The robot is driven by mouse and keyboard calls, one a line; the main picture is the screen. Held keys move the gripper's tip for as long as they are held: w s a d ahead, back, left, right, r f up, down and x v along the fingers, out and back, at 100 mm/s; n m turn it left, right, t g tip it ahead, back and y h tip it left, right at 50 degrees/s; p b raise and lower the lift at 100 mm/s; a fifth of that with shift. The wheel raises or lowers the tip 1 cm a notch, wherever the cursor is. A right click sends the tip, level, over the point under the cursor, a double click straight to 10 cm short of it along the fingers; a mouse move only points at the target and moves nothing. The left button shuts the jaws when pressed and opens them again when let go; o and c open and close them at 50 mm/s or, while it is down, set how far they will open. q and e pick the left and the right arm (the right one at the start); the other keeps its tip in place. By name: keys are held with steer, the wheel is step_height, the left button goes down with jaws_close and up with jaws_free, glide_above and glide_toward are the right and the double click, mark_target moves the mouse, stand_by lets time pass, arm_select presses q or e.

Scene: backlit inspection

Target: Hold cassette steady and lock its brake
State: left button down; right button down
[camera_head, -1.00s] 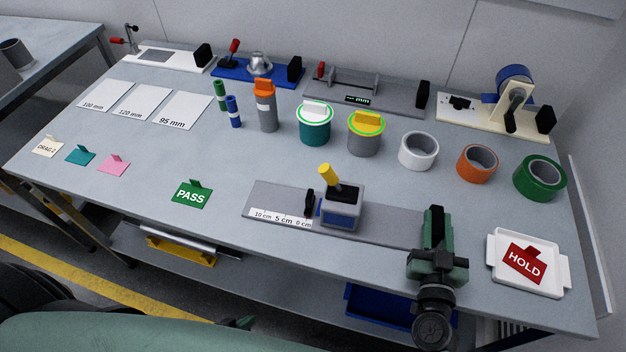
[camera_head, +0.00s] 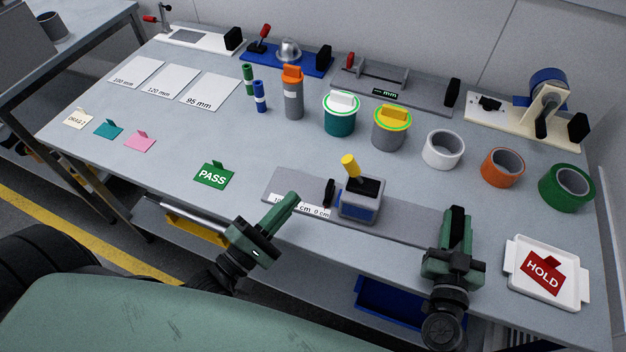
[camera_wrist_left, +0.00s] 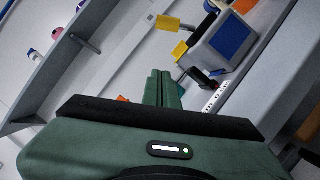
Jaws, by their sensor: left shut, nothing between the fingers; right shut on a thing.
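A grey box with a blue panel (camera_head: 358,206), apparently the cassette, stands on a long grey base plate (camera_head: 405,226) with a centimetre scale. A yellow-tipped lever (camera_head: 350,165) leans up from its black top. Both also show in the left wrist view, the box (camera_wrist_left: 222,45) and the lever (camera_wrist_left: 172,24). My left gripper (camera_head: 293,198) is shut and empty, left of the box and above the plate's front left part. My right gripper (camera_head: 457,215) is shut at the plate's right end, apparently on a black grip block; the fingers mostly hide it.
A green PASS card (camera_head: 214,175) stands left of the plate. A white tray (camera_head: 520,285) with a red HOLD card is at the right. Tape rolls (camera_head: 443,150) and lidded jars (camera_head: 341,120) stand behind; several fixtures line the back.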

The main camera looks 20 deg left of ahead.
mark_target(355, 171)
steer(key=shift+s+f, duration=0.15)
steer(key=shift+f, duration=0.2)
arm_select(q)
steer(key=w+d+r, duration=0.1)
steer(key=w, duration=0.1)
steer(key=w+d+r, duration=0.1)
steer(key=w+d, duration=0.1)
steer(key=w, duration=0.1)
steer(key=w+d+r, duration=0.1)
steer(key=w+d, duration=0.1)
steer(key=w, duration=0.1)
steer(key=shift+w+d+r, duration=0.1)
steer(key=shift+d+r, duration=0.1)
steer(key=shift+d, duration=0.05)
steer(key=shift+d+r, duration=0.25)
steer(key=shift+d, duration=0.25)
